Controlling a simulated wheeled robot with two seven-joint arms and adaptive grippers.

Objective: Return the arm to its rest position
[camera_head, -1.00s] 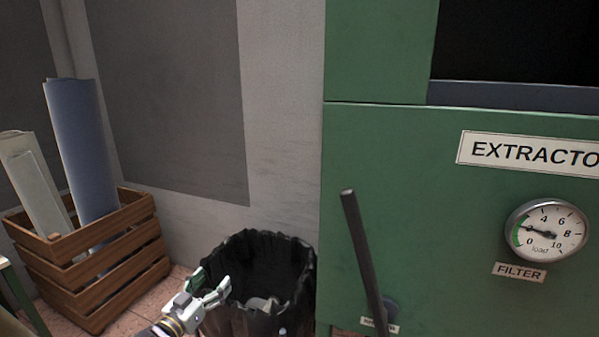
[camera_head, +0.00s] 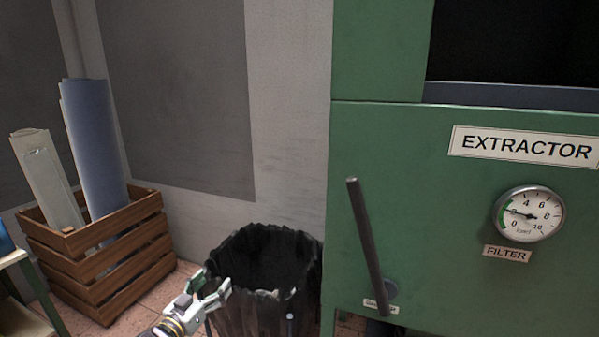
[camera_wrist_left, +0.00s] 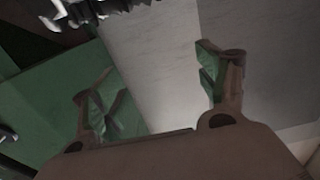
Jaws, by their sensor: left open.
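My left gripper (camera_head: 211,289) is open in the head view, low in the picture, in front of the left rim of a bin with a black liner (camera_head: 262,262). Nothing shows between its fingers. In the left wrist view the two fingers of the left gripper (camera_wrist_left: 160,95) stand wide apart, with grey wall and green panel behind them. The right gripper is not in view.
A green extractor cabinet (camera_head: 420,170) with a dark lever (camera_head: 364,232) and a load gauge (camera_head: 529,214) stands at the right. A wooden crate (camera_head: 100,255) with paper rolls (camera_head: 95,150) is at the left. A table corner (camera_head: 22,290) shows at the far left.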

